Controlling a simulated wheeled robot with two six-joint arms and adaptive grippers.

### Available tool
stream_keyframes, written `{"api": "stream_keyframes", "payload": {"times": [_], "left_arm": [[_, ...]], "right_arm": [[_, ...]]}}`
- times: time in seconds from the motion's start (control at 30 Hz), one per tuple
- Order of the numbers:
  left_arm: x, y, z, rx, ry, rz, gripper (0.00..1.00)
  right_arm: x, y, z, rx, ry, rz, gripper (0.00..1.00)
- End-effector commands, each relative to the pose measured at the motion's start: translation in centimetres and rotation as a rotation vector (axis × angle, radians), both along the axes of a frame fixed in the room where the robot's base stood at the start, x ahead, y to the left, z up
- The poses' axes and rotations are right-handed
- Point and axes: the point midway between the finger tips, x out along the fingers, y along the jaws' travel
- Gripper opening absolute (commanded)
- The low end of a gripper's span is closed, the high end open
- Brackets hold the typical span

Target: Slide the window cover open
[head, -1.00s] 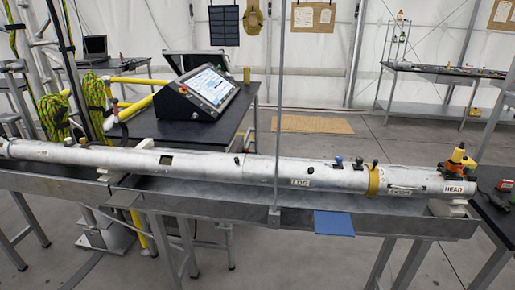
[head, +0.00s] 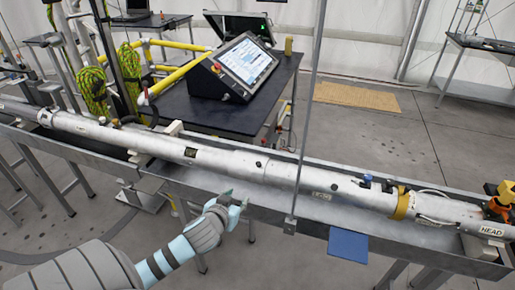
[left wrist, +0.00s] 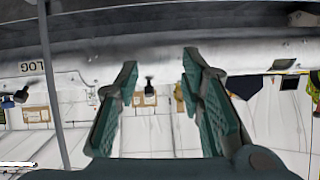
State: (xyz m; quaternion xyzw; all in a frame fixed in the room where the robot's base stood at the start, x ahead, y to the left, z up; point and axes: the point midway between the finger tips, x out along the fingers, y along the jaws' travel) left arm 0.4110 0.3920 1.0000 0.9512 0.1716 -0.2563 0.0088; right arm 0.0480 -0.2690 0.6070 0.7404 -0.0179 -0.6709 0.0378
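The long silvery tube (head: 232,161) lies across the head view. It has a small dark square window opening (head: 190,152) and, to the right of it, a small black knob (head: 258,164). I cannot make out the cover's edges. My left gripper (head: 234,199) is open and empty, in front of and below the tube, a little left of the knob. In the left wrist view, which looks upside down, the two fingers (left wrist: 160,72) stand apart with the black knob (left wrist: 149,82) showing between them, beyond the tips. My right gripper is not in view.
The tube rests in a long grey metal trough (head: 270,212). A thin upright pole (head: 310,110) stands right of the gripper, and a blue plate (head: 348,245) hangs at the trough's front. A dark table with a console (head: 240,68) stands behind.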

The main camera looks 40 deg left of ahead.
Motion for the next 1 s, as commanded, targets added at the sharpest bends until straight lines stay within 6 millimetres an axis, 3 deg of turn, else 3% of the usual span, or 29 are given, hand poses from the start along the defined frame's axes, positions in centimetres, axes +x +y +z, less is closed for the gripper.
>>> {"api": "stream_keyframes", "payload": {"times": [0.03, 0.1, 0.17, 0.27, 0.6, 0.7, 1.0], "left_arm": [[0.4, -0.7, 4.5, -0.007, -0.056, -0.005, 0.35], [0.6, -1.4, 7.6, -0.021, -0.114, -0.007, 0.35], [0.8, -1.6, 8.5, -0.026, -0.135, -0.006, 0.35], [1.9, -1.2, 8.0, -0.031, -0.142, -0.004, 0.35], [10.1, 1.6, 4.1, -0.033, -0.141, -0.004, 0.35], [11.8, 2.2, 3.4, -0.03, -0.14, -0.005, 0.35], [13.1, 2.6, 2.9, -0.029, -0.14, -0.008, 0.35]], "right_arm": [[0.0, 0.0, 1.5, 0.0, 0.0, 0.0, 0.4], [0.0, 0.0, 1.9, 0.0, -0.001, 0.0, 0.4], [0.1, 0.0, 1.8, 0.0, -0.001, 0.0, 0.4], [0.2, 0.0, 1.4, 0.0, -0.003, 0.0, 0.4], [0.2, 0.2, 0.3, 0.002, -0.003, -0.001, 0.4], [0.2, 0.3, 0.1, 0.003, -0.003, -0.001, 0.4], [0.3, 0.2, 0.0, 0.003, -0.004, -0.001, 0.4]]}}
